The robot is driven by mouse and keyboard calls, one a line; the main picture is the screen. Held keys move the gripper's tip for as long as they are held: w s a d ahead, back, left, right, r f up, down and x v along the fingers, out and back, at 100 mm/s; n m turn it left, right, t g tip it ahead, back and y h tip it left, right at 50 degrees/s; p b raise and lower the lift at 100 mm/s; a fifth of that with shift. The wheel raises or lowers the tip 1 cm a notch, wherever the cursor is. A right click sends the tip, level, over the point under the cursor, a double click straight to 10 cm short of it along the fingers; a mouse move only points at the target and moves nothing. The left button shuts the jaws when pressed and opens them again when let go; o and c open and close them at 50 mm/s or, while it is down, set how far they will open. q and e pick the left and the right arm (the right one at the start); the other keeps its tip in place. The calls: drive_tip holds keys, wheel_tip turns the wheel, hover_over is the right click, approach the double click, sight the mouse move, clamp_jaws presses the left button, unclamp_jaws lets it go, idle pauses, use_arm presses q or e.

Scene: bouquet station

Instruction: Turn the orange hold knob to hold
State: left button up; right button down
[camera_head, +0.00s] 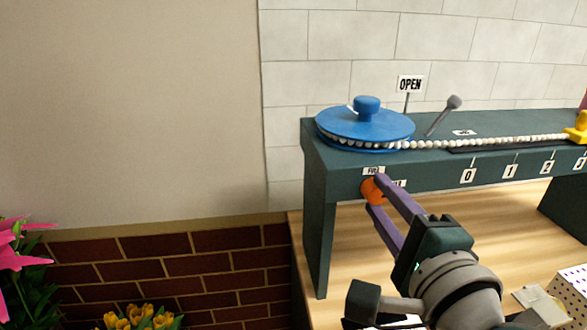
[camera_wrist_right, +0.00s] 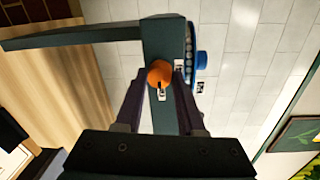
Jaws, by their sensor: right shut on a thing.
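The orange hold knob (camera_head: 373,190) sits on the front face of the dark green bench, near its left end. A label reading "FULL" or similar (camera_head: 373,171) is just above the knob; another is partly hidden by a finger. My left gripper is not in view.
A blue wheel (camera_head: 365,124) with a white bead string (camera_head: 490,142) lies on the bench top (camera_head: 312,133). An "OPEN" sign (camera_head: 410,84) and a grey lever (camera_head: 443,115) stand behind. A yellow piece (camera_head: 578,128) is at right. Pink and yellow flowers (camera_head: 140,318) are lower left.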

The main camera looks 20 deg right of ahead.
idle(0.5)
drive_tip(key=c, duration=0.5)
unclamp_jaws()
drive_tip(key=shift+s, duration=0.1)
drive_tip(key=b+v, duration=0.2)
drive_tip(key=v, duration=0.7)
drive_tip(key=shift+s, duration=0.4)
